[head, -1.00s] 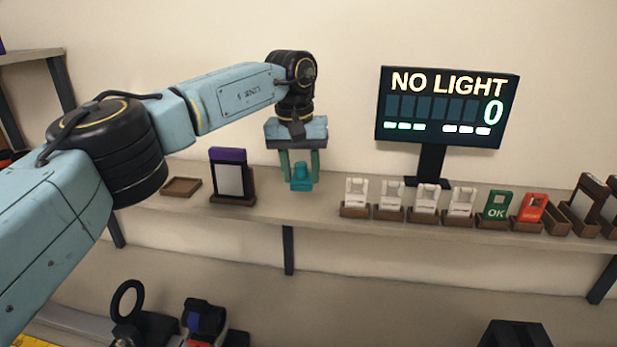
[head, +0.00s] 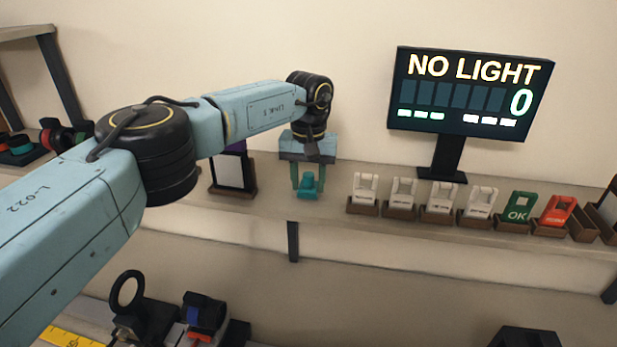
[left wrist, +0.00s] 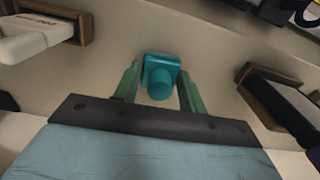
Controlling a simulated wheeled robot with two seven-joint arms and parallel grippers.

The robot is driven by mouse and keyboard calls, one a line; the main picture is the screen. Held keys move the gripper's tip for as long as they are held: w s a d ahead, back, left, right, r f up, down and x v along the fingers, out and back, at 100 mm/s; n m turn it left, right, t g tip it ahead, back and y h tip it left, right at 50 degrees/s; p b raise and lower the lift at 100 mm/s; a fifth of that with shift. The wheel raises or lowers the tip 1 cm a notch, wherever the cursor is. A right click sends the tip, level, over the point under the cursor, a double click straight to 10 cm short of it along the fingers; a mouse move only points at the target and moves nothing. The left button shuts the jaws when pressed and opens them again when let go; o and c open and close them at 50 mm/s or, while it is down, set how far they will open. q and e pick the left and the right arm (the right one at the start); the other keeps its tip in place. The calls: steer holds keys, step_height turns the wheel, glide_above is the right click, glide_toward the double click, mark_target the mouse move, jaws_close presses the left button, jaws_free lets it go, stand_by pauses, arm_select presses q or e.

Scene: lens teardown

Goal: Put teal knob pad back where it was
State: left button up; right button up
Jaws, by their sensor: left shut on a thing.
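The teal knob pad (head: 308,188) is a small teal block with a round knob, at the wall shelf. My left gripper (head: 308,183) reaches down from above with its green fingers on either side of the pad and is shut on it. The left wrist view shows the pad (left wrist: 160,77) between the two fingertips, its knob facing the camera. I cannot tell whether the pad touches the shelf. My right gripper is not in view.
The shelf (head: 270,205) carries a framed panel (head: 232,172) left of the gripper, partly behind my arm. White cards (head: 363,188) in brown holders, a green OK card (head: 518,207) and a red card (head: 557,211) stand to the right. A NO LIGHT display (head: 470,92) stands behind them.

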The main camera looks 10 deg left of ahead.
mark_target(309, 175)
arm_select(q)
steer(key=shift+w+f, duration=0.1)
steer(key=shift+f, duration=0.15)
steer(key=o, duration=0.9)
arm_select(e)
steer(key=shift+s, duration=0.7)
arm_select(q)
steer(key=shift+r, duration=0.1)
steer(key=shift+r, duration=0.25)
step_height(309, 175, up, 10)
steer(key=shift+r+b, duration=0.25)
steer(key=shift+b, duration=0.5)
steer(key=shift+r, duration=0.5)
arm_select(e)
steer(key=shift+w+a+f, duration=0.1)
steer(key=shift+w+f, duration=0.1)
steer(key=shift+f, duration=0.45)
